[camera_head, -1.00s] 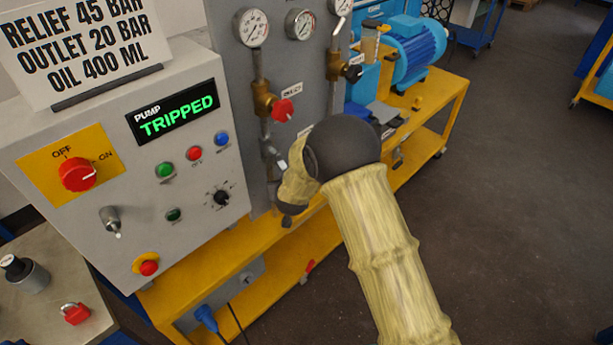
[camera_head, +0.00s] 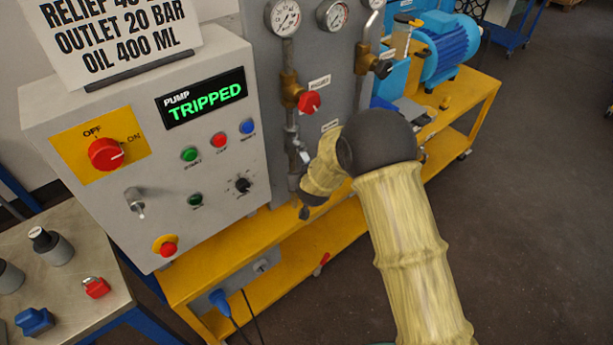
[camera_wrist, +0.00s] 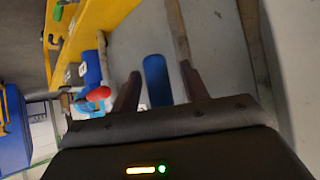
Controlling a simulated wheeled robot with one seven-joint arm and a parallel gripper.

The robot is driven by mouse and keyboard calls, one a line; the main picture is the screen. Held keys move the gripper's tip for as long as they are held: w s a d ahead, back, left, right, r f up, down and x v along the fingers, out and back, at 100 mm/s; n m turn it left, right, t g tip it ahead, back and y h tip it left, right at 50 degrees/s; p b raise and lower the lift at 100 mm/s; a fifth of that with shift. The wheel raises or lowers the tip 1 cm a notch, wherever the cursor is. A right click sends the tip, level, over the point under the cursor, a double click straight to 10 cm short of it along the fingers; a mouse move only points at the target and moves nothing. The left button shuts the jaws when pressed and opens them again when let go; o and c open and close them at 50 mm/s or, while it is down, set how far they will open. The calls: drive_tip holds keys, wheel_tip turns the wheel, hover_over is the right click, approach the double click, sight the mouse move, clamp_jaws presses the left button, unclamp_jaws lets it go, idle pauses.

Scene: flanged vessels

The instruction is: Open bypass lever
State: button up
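In the wrist view my gripper (camera_wrist: 160,78) is open, with its two dark fingers well apart. A blue elongated shape (camera_wrist: 157,80) shows between the fingers against a grey surface. I cannot tell whether it is the bypass lever, or whether it lies between the fingers or beyond them. In the head view my wrist hangs in front of the lower pipework of the grey panel (camera_head: 335,75), and my forearm hides part of it. A red knob (camera_head: 309,102) on a brass valve is above my wrist. No bypass lever can be clearly identified.
The control box (camera_head: 175,225) at left shows "PUMP TRIPPED" and a red rotary switch (camera_head: 107,153). A yellow bench (camera_head: 215,265) carries the panel and a blue motor (camera_head: 450,50). A side table (camera_head: 70,290) stands at lower left. The floor at right is clear.

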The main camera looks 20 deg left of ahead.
drive_tip(key=v, duration=1.7)
drive_tip(key=shift+b, duration=0.45)
drive_tip(key=shift+s+d+r, duration=0.1)
drive_tip(key=shift+d, duration=0.05)
drive_tip(key=s+d+m+g+h, duration=0.2)
drive_tip(key=d+m+g+h, duration=0.15)
drive_tip(key=d, duration=2.15)
drive_tip(key=s+d+r+m+g+h, duration=0.1)
drive_tip(key=s+d+m+g, duration=0.1)
drive_tip(key=s+d, duration=0.5)
drive_tip(key=d+g, duration=0.1)
drive_tip(key=d, duration=0.1)
drive_tip(key=shift+s+d, duration=0.3)
